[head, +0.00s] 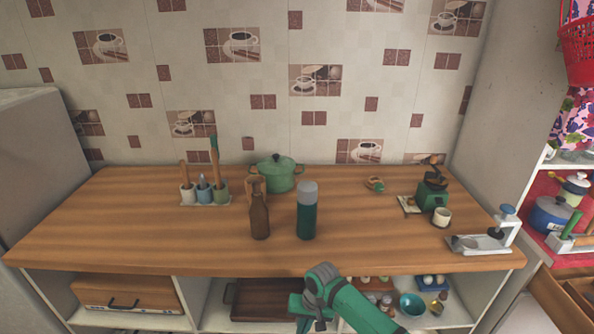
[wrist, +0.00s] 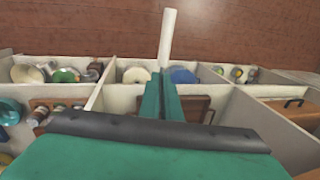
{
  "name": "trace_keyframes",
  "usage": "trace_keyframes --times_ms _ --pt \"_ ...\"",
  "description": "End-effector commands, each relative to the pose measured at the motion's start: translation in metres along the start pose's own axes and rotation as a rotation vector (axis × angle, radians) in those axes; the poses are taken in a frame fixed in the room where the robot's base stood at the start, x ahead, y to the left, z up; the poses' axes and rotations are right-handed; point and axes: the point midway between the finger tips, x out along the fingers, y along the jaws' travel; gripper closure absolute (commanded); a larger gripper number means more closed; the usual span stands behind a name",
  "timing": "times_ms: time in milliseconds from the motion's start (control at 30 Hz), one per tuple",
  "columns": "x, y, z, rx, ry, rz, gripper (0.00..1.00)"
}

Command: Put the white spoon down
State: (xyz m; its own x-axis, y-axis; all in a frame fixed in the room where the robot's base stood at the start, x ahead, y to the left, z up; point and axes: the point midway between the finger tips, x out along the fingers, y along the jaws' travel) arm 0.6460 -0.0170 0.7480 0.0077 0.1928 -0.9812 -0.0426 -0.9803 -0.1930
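The white spoon (wrist: 168,38) shows in the wrist view as a long pale shaft reaching out beyond my fingertips. My gripper (wrist: 162,82) has its two green fingers close together on the spoon's near end. The spoon's held end is hidden between the fingers. In the head view my green and grey arm is at the bottom, by the counter's front edge, and the spoon cannot be seen there.
The wooden counter (head: 350,232) carries a brown bottle (head: 260,216), a green flask (head: 307,215), a green pot (head: 278,174), a utensil holder (head: 206,201) and a green grinder (head: 432,194). Its front middle is clear. Open shelves below hold a teal bowl (head: 412,304) and a case (head: 125,292).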

Motion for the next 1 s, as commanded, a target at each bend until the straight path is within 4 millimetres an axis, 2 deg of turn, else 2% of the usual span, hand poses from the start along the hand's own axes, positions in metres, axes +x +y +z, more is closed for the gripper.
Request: trace_keyframes --times_ms 33,200,400,567,1000 --pt "0.017 0.008 0.014 0.004 -0.005 -0.006 1.0" --pt "0.066 0.022 0.055 -0.012 -0.005 -0.007 1.0" --pt "0.1 0.016 0.088 -0.032 -0.006 -0.004 1.0" --pt "0.109 0.011 0.098 -0.04 -0.007 0.0 1.0" --pt "0.111 0.009 0.1 -0.042 -0.008 0.0 1.0"
